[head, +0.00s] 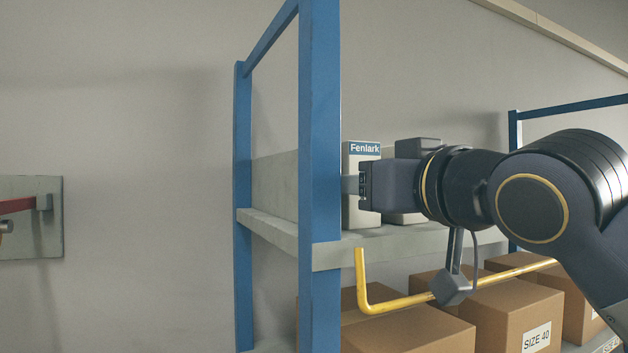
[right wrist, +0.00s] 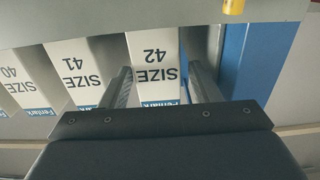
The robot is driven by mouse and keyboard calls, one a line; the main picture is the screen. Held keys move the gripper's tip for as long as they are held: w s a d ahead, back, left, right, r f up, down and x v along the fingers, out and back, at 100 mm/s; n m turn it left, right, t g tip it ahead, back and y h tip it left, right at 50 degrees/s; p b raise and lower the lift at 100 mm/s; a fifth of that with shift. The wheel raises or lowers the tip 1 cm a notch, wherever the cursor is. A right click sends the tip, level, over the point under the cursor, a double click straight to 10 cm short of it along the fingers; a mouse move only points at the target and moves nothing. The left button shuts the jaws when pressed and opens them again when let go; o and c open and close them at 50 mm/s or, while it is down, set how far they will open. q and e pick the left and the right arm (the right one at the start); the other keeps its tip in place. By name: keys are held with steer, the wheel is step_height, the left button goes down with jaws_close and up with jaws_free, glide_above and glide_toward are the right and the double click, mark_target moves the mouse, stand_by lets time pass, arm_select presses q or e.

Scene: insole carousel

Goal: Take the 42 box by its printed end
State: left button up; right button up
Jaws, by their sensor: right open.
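The 42 box is white with a blue Fenlark band and stands upright on the shelf. In the right wrist view its end printed SIZE 42 (right wrist: 153,50) lies between my right gripper's fingers (right wrist: 160,75), upside down in the picture. The fingers are open, one on each side of the box, with a gap visible at least on the right. In the head view the Fenlark box (head: 361,155) stands just beside the blue post, and my right gripper (head: 351,185) reaches it from the right. My left gripper is not in view.
The 41 box (right wrist: 77,70) and the 40 box (right wrist: 22,80) stand in a row beside it. A blue post (head: 320,130) rises close to the box. A yellow bar (head: 400,302) runs below the grey shelf (head: 330,257). Brown cartons (head: 405,330) sit lower down.

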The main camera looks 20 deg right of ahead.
steer(key=w+p, duration=0.1)
steer(key=w, duration=0.3)
steer(key=shift+w+a, duration=0.1)
steer(key=shift+a, duration=0.05)
steer(key=shift+w+f+p, duration=0.1)
steer(key=shift+w+p, duration=0.2)
steer(key=shift+w, duration=0.2)
steer(key=shift+s, duration=0.1)
steer(key=c, duration=0.8)
